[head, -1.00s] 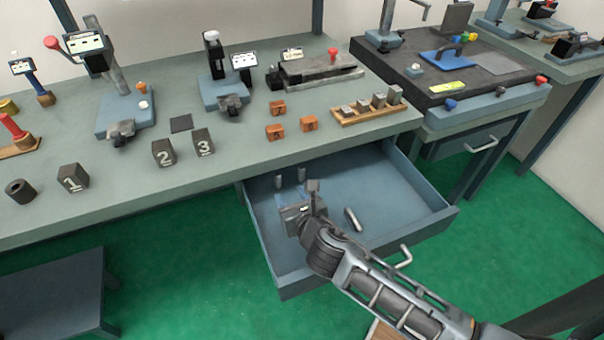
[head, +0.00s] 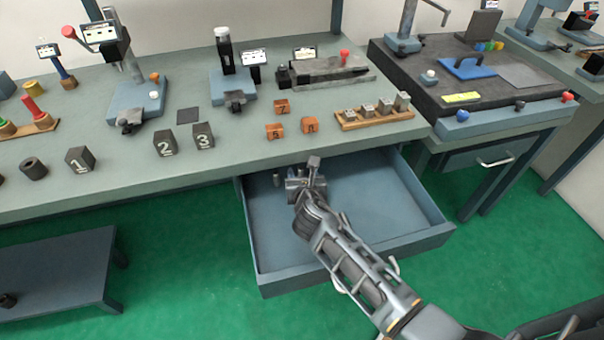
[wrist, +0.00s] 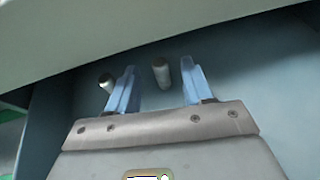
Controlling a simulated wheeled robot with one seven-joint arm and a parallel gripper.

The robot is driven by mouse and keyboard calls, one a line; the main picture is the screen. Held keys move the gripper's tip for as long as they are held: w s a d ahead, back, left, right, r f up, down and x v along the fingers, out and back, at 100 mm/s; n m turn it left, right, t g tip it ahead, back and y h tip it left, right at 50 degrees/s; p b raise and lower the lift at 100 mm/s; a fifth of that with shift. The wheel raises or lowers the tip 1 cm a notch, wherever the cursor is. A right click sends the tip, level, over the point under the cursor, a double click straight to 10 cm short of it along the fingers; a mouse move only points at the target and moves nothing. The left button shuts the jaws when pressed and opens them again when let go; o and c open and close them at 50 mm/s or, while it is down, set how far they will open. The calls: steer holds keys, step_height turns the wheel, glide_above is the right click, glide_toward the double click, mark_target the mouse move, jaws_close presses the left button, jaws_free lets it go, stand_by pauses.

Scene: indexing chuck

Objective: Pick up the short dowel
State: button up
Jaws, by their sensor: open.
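My gripper (head: 304,174) is open inside the pulled-out drawer (head: 385,210), near its back left. In the wrist view, the two blue fingers of my gripper (wrist: 158,66) stand apart. One pale grey dowel (wrist: 161,74) appears between them, nearer the right finger; I cannot tell whether it is fully within the jaws. A second dowel (wrist: 106,82) is just outside the left finger. In the head view, one upright dowel (head: 276,180) shows left of my gripper; the other is hidden behind it. I cannot tell which dowel is the short one.
The bench top (head: 230,165) overhangs the back of the drawer, close above my gripper. The drawer's left wall is near. The right half of the drawer floor is clear. Numbered dark blocks (head: 204,135) and orange blocks (head: 275,130) stand on the bench.

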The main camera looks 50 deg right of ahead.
mark_target(301, 171)
steer(key=shift+x, duration=1.9)
steer(key=shift+c, duration=0.4)
jaws_close()
